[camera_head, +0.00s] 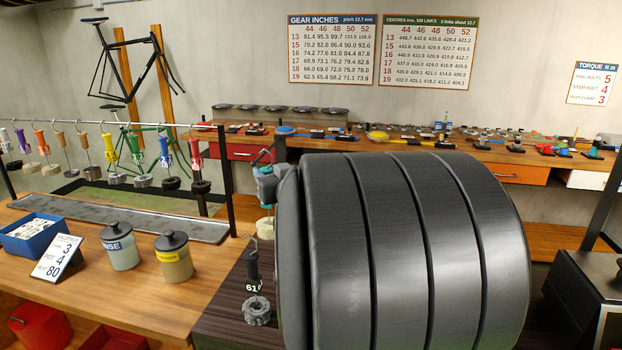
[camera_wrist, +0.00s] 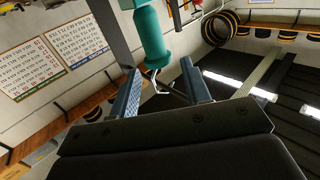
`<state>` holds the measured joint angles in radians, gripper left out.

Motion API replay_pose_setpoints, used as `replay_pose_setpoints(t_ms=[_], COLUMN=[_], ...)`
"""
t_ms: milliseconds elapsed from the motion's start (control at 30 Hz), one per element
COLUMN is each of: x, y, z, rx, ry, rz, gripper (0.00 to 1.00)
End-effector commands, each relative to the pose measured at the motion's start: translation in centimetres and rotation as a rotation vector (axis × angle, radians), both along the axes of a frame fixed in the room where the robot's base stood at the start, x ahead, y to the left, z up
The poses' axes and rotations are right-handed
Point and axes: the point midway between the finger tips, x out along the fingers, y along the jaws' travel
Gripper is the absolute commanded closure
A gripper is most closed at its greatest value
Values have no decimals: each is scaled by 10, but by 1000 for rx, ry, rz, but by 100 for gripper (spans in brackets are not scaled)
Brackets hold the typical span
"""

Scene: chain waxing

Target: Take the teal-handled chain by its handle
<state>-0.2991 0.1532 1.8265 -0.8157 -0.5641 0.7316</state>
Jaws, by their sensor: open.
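The teal handle (camera_wrist: 152,38) shows at the top of the wrist view, upright in the picture, with a thin silver wire hook at its lower end. My gripper (camera_wrist: 160,68) is open, its two blue-grey fingers spread apart. The handle is just beyond the fingertips, roughly between them, and nothing is clasped. In the head view a small bit of teal (camera_head: 264,169) shows beside a grey gripper part at the left edge of a large dark rounded body, which hides most of this area.
Several colored-handled chains hang from a rail at the left, including a red handle (camera_head: 195,153). Two lidded jars, one grey (camera_head: 119,247) and one yellowish (camera_head: 174,258), stand on the wooden bench. A black-handled piece marked 61 (camera_head: 253,272) is close below my gripper.

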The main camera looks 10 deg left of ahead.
Motion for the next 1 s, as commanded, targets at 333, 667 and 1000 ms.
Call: replay_pose_setpoints(t_ms=[333,667,1000], x=[29,28,28], y=[24,23,23], z=[-11,-32,-32], rx=[-1,0,0], ry=[4,1,0], rz=[-1,-1,-1], gripper=[56,56,68])
